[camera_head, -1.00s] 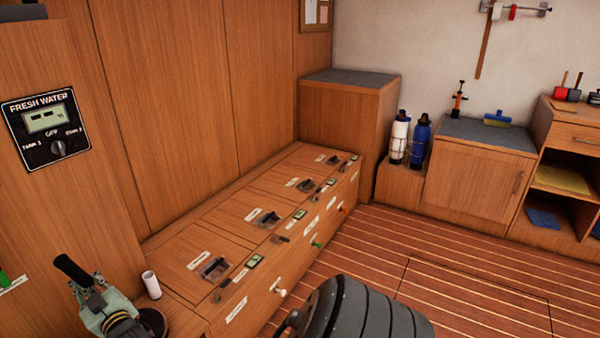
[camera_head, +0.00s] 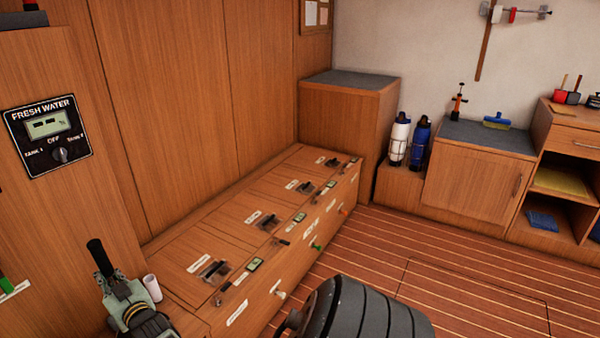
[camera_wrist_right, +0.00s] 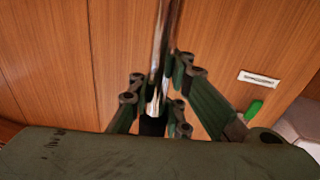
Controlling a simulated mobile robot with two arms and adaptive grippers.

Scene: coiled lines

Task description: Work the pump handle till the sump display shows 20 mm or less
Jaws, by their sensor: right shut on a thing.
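The pump handle shows its black grip (camera_head: 100,258) at the lower left of the head view. In the right wrist view its shiny metal rod (camera_wrist_right: 158,82) runs upward between the fingers. My right gripper (camera_head: 115,284) is shut around the handle below the black grip; its dark green fingers (camera_wrist_right: 157,105) press in from both sides. The handle's base is hidden. My left gripper is out of view.
A fresh water panel (camera_head: 66,112) with a knob is on the left wall. A white cylinder (camera_head: 152,288) stands just right of my gripper. The low lockers (camera_head: 182,246) carry latches and small coloured knobs.

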